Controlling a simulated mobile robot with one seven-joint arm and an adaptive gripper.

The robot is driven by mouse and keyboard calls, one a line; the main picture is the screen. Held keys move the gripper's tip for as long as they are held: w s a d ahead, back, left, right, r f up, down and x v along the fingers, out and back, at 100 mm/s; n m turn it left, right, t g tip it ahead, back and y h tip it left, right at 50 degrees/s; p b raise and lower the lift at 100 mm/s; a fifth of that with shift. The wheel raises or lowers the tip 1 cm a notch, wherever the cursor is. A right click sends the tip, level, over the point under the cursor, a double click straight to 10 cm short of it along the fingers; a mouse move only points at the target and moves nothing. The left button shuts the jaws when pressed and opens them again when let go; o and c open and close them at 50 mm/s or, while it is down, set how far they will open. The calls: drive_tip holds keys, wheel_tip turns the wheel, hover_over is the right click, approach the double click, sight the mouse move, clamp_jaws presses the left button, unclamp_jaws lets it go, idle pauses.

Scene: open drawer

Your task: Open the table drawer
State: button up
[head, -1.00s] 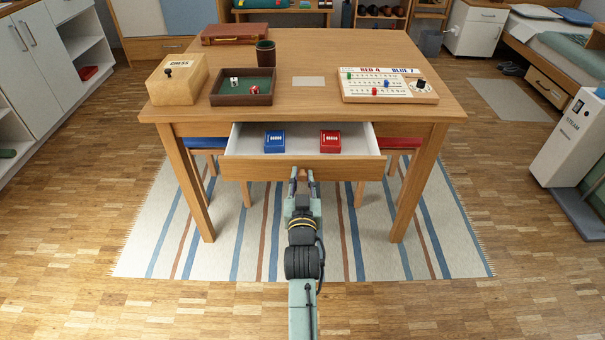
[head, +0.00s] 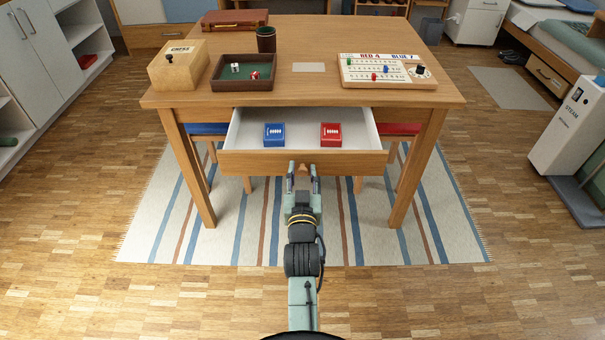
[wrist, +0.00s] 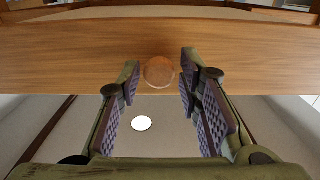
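The wooden table (head: 310,98) has its drawer (head: 240,162) pulled well out, with the white inside showing. A round wooden knob (head: 303,168) sits mid-front on the drawer; it also shows in the wrist view (wrist: 159,71). In the drawer lie a blue box (head: 274,135) and a red box (head: 331,135). My gripper (head: 303,174) is at the drawer front. In the wrist view its fingers (wrist: 160,80) are open, one on each side of the knob, with a small gap at both sides. Nothing is held.
On the table stand a wooden box (head: 179,65), a dark tray with dice (head: 213,84), a cup (head: 266,39), a score board (head: 388,71) and a brown case (head: 235,19). Chairs are tucked under the table.

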drive_tip(key=shift+o, duration=0.7)
drive_tip(key=shift+r, duration=0.1)
wheel_tip(320, 180, up, 10)
idle(0.3)
